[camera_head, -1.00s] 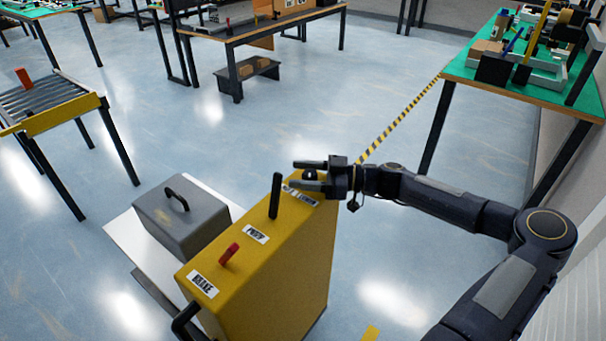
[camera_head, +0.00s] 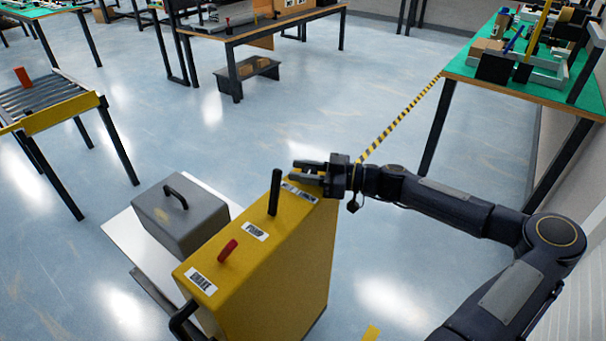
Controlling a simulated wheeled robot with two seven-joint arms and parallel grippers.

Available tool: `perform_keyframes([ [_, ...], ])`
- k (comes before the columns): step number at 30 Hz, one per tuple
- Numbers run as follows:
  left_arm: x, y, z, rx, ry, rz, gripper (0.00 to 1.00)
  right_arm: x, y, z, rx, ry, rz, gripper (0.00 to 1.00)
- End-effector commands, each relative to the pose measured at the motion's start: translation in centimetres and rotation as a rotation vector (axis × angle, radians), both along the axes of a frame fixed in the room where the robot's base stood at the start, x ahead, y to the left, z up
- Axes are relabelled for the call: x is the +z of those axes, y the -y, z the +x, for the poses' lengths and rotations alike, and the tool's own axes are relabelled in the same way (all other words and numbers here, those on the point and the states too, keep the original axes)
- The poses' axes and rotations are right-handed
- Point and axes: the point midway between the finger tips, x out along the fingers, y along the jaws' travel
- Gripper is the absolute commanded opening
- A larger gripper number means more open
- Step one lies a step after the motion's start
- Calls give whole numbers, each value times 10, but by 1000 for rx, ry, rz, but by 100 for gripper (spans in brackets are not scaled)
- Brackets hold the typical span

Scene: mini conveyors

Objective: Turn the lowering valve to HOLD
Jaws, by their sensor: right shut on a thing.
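A yellow cabinet (camera_head: 290,262) stands in the lower middle, its top carrying labelled controls. A red lever (camera_head: 228,250) stands between the BRAKE and PUMP labels, and a black upright handle (camera_head: 275,193) stands past the PUMP label. A further label (camera_head: 299,193), too small to read surely, is at the far end of the top. My right gripper (camera_head: 307,172) comes in from the right over that far end. Its fingers are closed together on something there; the valve knob itself is hidden between them. My left gripper is not in view.
A grey box with a handle (camera_head: 178,214) sits on a white platform (camera_head: 128,236) left of the cabinet. A roller conveyor (camera_head: 62,116) is at the left, a green-topped table (camera_head: 460,66) at the right. The floor between is clear.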

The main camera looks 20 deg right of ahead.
Motion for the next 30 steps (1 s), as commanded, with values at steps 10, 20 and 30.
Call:
perform_keyframes([
  [10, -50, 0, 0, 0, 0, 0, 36, -7, 2, 2, -285, 5, 1, 10],
  [20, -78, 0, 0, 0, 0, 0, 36, -2, 5, 4, -591, 6, -6, 10],
  [30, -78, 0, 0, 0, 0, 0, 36, 2, 9, 6, -837, 9, -8, 10],
])
